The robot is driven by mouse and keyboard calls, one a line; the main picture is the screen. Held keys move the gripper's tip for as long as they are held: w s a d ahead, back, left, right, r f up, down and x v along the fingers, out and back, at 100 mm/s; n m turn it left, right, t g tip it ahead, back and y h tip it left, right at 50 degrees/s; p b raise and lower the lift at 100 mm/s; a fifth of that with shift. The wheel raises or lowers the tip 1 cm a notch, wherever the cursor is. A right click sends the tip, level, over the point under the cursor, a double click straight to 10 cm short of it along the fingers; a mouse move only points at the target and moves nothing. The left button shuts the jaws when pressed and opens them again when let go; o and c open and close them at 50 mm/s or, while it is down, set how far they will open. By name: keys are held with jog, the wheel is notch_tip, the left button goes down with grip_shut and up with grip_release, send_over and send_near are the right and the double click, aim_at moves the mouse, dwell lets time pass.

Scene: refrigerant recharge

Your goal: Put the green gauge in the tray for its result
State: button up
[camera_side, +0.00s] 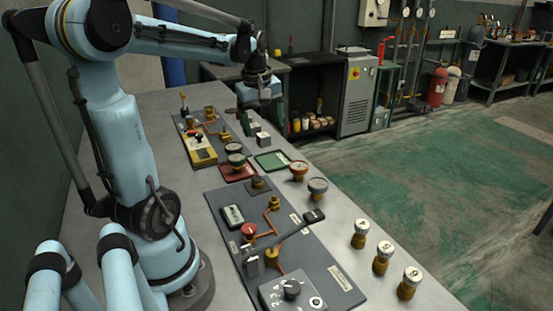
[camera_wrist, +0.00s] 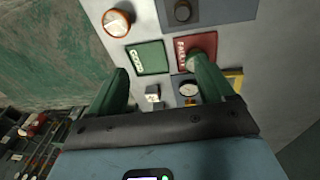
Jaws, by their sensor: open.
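A gauge with a dark green body and pale face (camera_side: 236,160) stands upright at the red tray (camera_side: 240,176) in the side view. In the wrist view the red tray (camera_wrist: 183,57) is partly covered by my right finger, and the green gauge is mostly hidden behind that finger. The green tray (camera_side: 272,162) lies to its right and looks empty; it also shows in the wrist view (camera_wrist: 147,57) with a pale label. My gripper (camera_side: 262,115) is open and empty, above the bench beyond the trays. Its green fingers (camera_wrist: 163,88) are spread wide in the wrist view.
A near panel (camera_side: 225,200) with pipes and a far panel (camera_side: 195,122) flank the trays. Several brass gauges (camera_side: 382,256) stand at front right.

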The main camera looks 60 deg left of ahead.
jog(key=d+f+m+t, duration=0.1)
jog(key=d+m+t, duration=0.1)
jog(key=d+m, duration=0.6)
jog(key=d+f+m+t+h, duration=0.1)
jog(key=d+m+t, duration=0.2)
jog(key=d+m, duration=0.6)
jog(key=d, duration=0.6)
jog(key=shift+f+m+t, duration=0.3)
jog(key=shift+s, duration=0.1)
